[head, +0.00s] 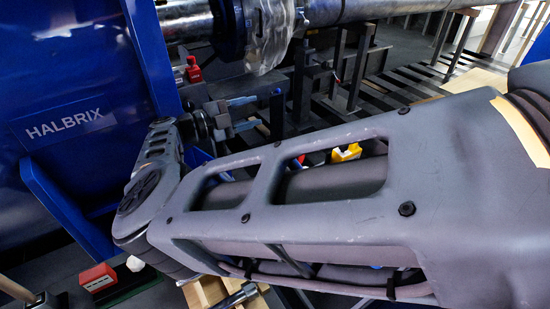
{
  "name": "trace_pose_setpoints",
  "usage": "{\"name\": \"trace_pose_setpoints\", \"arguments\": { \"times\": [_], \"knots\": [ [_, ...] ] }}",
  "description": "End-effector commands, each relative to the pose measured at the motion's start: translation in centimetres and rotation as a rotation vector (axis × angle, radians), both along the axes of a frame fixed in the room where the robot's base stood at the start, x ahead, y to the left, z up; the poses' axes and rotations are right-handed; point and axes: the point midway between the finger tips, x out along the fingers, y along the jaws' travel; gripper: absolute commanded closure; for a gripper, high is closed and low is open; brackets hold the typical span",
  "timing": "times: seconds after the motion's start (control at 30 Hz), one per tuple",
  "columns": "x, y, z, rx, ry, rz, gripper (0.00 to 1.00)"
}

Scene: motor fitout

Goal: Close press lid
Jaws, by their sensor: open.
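A large blue machine housing (75,75) with the label HALBRIX fills the left side. I take it for the press, but I cannot tell which part is its lid or how far that lid stands open. A blue upright edge (150,60) bounds the housing on its right. My gripper (250,112) is just right of that edge, its fingers pointing right. It is open, with nothing visible between the fingers. My own arm covers the centre and right of the view and hides what lies behind it.
A thick metal shaft with a flange (235,22) runs across the top, above my gripper. Dark metal stands (350,65) rise right of the gripper. A red block (98,278) sits at lower left, near a wooden block (205,291). Striped dark flooring shows at upper right.

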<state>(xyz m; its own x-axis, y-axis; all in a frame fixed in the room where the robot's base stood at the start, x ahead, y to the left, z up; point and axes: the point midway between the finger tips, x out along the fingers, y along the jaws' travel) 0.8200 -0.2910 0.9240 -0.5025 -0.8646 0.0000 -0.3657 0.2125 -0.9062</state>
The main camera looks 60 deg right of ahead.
Motion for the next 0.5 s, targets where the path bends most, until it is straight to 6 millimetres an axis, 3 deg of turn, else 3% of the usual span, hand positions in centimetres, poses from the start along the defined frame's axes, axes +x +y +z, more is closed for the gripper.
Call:
{"name": "trace_pose_setpoints", "arguments": {
  "times": [0.03, 0.5],
  "knots": [
    [0.0, 0.0, -2.1, 0.000, 0.000, 0.000, 0.46],
    [0.0, 0.0, -12.0, 0.000, 0.000, 0.000, 0.46]
  ]
}}
